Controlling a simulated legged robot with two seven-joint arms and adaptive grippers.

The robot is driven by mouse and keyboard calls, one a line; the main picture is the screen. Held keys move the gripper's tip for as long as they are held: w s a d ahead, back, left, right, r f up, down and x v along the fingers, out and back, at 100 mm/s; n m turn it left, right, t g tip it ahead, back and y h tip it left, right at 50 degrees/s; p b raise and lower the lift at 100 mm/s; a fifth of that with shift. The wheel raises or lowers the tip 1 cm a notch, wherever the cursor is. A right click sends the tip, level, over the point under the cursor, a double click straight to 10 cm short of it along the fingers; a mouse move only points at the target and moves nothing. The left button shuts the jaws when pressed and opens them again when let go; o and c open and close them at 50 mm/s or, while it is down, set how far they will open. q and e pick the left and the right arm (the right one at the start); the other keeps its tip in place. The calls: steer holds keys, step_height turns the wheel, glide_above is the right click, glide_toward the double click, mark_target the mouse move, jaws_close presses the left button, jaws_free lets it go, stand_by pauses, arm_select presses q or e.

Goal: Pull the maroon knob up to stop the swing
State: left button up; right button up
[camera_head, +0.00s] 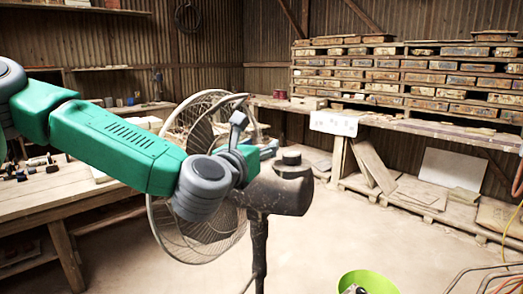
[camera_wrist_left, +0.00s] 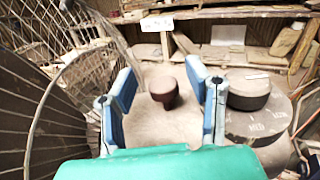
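A standing fan with a wire cage (camera_head: 197,240) and a dark motor housing (camera_head: 275,193) is in the middle of the head view. In the left wrist view, the maroon knob (camera_wrist_left: 163,91) stands up from the housing (camera_wrist_left: 175,125). A wider black round cap (camera_wrist_left: 248,95) sits to its right. My left gripper (camera_wrist_left: 164,84) is open, with one blue finger on each side of the knob in the picture and gaps on both sides. In the head view, my left gripper (camera_head: 239,125) is partly hidden by its wrist, and I cannot make out the maroon knob. My right gripper is not in view.
The fan cage (camera_wrist_left: 85,85) is close to the left finger. A wooden workbench (camera_head: 60,200) stands at the left, and shelves of tile stacks (camera_head: 410,80) line the back right. A lime-green round object (camera_head: 367,282) is at the bottom.

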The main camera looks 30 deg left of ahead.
arm_select(q)
steer(key=shift+w, duration=0.1)
steer(key=shift+r, duration=0.35)
step_height(320, 180, up, 9)
steer(key=shift+r, duration=0.1)
stand_by(0.4)
